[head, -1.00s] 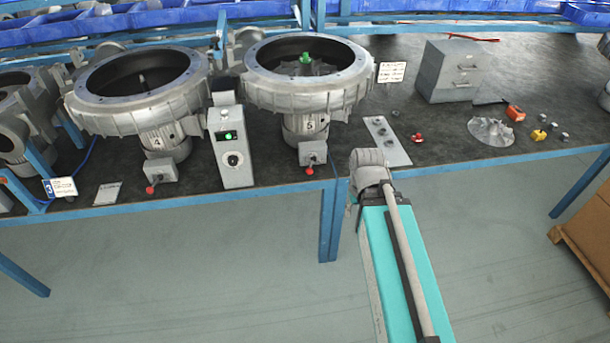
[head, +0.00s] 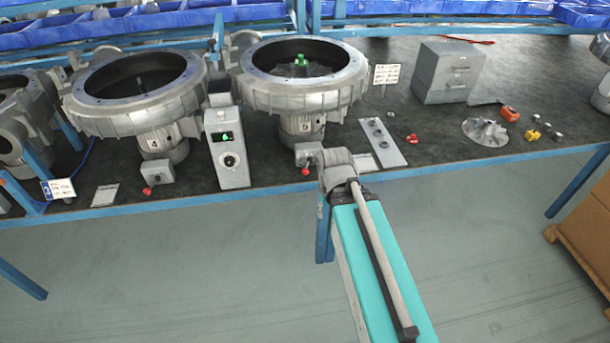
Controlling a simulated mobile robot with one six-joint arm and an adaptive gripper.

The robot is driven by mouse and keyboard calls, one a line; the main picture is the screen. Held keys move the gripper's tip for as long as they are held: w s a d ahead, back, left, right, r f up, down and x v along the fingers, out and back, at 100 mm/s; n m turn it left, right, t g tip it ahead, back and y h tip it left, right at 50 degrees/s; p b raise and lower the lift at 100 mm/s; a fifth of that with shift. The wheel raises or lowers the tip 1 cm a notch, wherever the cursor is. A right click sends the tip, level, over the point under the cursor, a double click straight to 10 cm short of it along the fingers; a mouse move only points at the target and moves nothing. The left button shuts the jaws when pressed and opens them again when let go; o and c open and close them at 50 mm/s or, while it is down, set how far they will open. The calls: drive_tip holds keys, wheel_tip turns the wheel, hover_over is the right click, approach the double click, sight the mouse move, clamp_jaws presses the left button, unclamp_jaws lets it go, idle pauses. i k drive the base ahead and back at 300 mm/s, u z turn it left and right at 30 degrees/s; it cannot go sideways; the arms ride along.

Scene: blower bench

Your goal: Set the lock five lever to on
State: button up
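Blower five (head: 302,95) is a grey round housing on the bench with a green-tipped hub inside. Below its front is the lock five box (head: 307,153), small and grey. Its lever ends in a red knob (head: 306,172) that points down toward the bench's front edge. The arm's grey joint (head: 338,165) is just right of this box and partly overlaps it in the head view; I cannot tell whether they touch. My gripper itself does not show, hidden behind the arm or too small to make out.
Blower four (head: 140,95) stands left, with a similar red-knobbed lever (head: 148,190). A grey control box (head: 228,150) with a green light stands between the blowers.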

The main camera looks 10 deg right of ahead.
sight(305, 172)
drive_tip(key=i, duration=1)
